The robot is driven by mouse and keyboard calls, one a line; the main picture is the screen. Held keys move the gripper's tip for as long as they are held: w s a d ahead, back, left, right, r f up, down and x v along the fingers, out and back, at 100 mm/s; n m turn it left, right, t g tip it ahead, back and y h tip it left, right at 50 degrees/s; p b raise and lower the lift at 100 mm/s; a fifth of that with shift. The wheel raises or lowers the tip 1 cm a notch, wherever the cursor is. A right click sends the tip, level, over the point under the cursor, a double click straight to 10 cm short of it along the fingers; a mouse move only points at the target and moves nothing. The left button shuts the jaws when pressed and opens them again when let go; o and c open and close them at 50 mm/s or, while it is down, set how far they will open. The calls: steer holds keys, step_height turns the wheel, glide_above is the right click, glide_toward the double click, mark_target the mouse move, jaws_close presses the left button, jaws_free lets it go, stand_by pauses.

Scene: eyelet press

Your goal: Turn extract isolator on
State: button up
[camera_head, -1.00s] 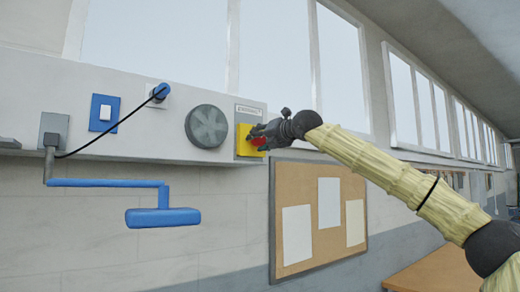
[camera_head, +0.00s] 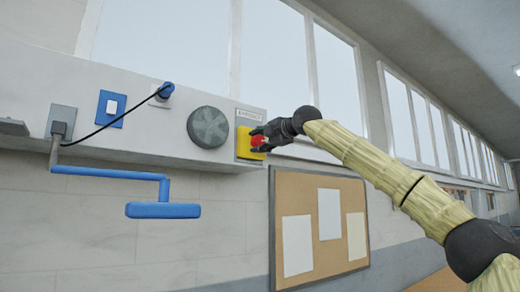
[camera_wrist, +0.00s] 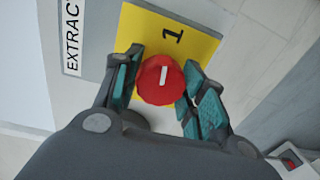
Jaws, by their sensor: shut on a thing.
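The extract isolator is a red rotary knob (camera_wrist: 160,80) on a yellow plate (camera_wrist: 205,45), with a label reading "EXTRACT" (camera_wrist: 72,35) beside it in the wrist view. A "1" is printed on the yellow plate, and a white mark on the knob points roughly toward it. In the head view the yellow plate (camera_head: 243,143) is on the wall panel, with the red knob (camera_head: 258,141) on it. My gripper (camera_head: 262,138) is at the knob. In the wrist view its teal-padded fingers (camera_wrist: 163,84) are on either side of the knob, shut on it.
A round grey vent (camera_head: 208,127) is left of the isolator. Further left are a blue-framed switch (camera_head: 111,108), a blue plug (camera_head: 166,91) with a black cable, and a blue jointed arm (camera_head: 110,172). A cork board (camera_head: 290,190) hangs below.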

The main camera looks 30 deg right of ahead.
steer(key=shift+d+m+b, duration=0.1)
steer(key=shift+m+b, duration=0.6)
steer(key=shift+m, duration=0.4)
steer(key=o, duration=1.1)
steer(key=shift+d, duration=0.15)
steer(key=shift+c, duration=0.2)
steer(key=shift+s, duration=0.15)
steer(key=s, duration=1.1)
steer(key=shift+s+d+r, duration=0.25)
steer(key=shift+s+d, duration=0.05)
steer(key=shift+d, duration=0.15)
